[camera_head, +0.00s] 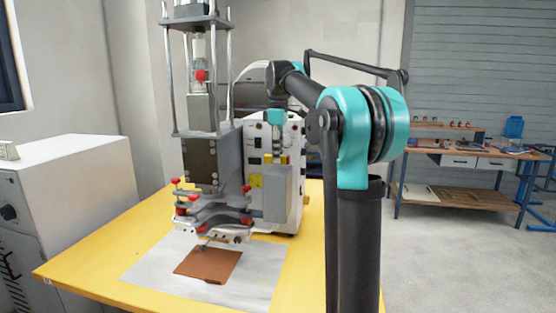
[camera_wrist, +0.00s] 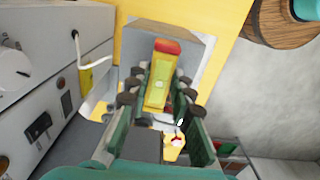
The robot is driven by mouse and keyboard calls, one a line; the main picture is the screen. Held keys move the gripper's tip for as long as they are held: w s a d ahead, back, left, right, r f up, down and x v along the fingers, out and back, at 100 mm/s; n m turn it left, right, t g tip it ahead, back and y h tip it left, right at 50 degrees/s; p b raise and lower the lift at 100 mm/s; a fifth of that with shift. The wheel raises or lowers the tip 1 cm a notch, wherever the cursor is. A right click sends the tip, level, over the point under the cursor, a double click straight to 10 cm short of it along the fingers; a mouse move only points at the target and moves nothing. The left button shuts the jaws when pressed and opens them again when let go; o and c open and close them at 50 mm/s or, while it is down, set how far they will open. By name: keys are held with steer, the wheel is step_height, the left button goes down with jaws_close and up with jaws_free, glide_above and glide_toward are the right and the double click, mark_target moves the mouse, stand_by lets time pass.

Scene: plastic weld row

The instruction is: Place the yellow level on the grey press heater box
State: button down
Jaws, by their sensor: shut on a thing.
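The yellow level (camera_wrist: 157,88) has a red end and lies between the fingers of my gripper (camera_wrist: 161,76) in the wrist view. My gripper is shut on it. The grey press heater box (camera_wrist: 197,48) shows behind and around the level in that view. In the head view my gripper (camera_head: 275,148) is small and points down just above the grey heater box (camera_head: 277,194) on the press's front right. Bits of yellow at the fingers are probably the level (camera_head: 284,160). I cannot tell whether the level touches the box top.
A brown sheet (camera_head: 208,262) lies on a pale mat in front. A white cabinet (camera_head: 75,180) is at left. A workbench (camera_head: 460,160) stands far right. Floor between is clear.

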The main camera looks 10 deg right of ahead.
steer(key=shift+f, duration=0.95)
steer(key=shift+f, duration=0.1)
steer(key=c, duration=1.3)
jaws_free()
steer(key=shift+c, duration=0.2)
step_height(320, 180, up, 12)
